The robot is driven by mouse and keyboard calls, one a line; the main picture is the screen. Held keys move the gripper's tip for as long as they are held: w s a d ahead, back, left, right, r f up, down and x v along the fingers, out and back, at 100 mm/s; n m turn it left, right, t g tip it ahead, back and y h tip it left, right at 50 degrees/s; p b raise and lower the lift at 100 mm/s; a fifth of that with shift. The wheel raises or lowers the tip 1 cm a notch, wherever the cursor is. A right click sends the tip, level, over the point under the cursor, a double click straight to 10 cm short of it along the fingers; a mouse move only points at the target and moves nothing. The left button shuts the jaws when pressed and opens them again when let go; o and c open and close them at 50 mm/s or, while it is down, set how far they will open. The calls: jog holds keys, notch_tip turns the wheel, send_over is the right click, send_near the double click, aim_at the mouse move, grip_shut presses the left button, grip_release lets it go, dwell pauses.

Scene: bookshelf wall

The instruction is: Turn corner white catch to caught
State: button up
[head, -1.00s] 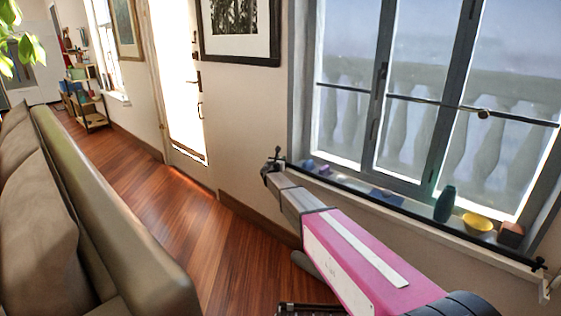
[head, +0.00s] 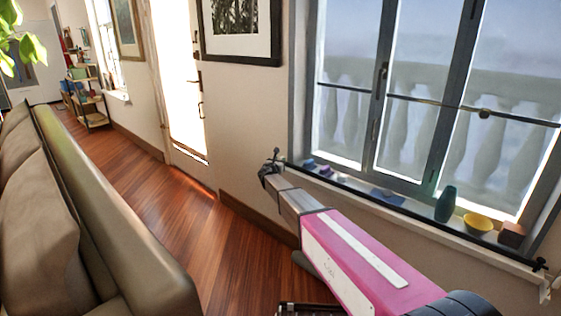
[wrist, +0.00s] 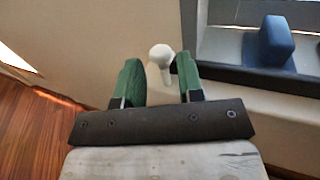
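A white catch with a rounded knob (wrist: 160,55) sticks out from the pale wall in the wrist view, just left of the window frame's corner. My gripper (wrist: 156,78) is open, with one green-padded finger on each side of the knob. The knob shows between the fingertips, nearer the right finger. I cannot tell whether either finger touches it. In the head view my gripper (head: 268,172) is at the left end of the window sill, and the white catch cannot be made out there.
The sill (head: 420,215) holds a blue block (head: 387,196), a teal vase (head: 446,204), a yellow bowl (head: 478,222) and a brown block (head: 512,234). A dark rail runs along its front. A sofa (head: 110,220) stands left; wooden floor (head: 190,215) between is clear.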

jog(key=v, duration=0.8)
jog(key=shift+s, duration=0.25)
jog(key=shift+a, duration=0.1)
jog(key=s+d+f+m+g+h, duration=0.1)
jog(key=s+d+f+m+g, duration=0.15)
jog(key=s+d+m, duration=0.5)
jog(key=s+d+f+m+g+h, duration=0.15)
jog(key=s+d+m+g, duration=0.25)
jog(key=d, duration=0.6)
jog(key=s+d+f+m+g, duration=0.35)
jog(key=s+d+m, duration=0.25)
jog(key=d, duration=0.3)
jog(key=s+d+f+m+g+y, duration=0.1)
jog(key=s+d+m+g+y, duration=0.1)
jog(key=s+m, duration=0.5)
jog(key=s+d+f+m+g+y, duration=0.1)
jog(key=s+d+m+g+y, duration=0.2)
jog(key=s, duration=1.4)
jog(key=m+g+y, duration=0.2)
jog(key=m, duration=0.3)
jog(key=shift+s+d+f, duration=0.2)
jog(key=shift+s+f, duration=0.15)
jog(key=shift+y, duration=0.25)
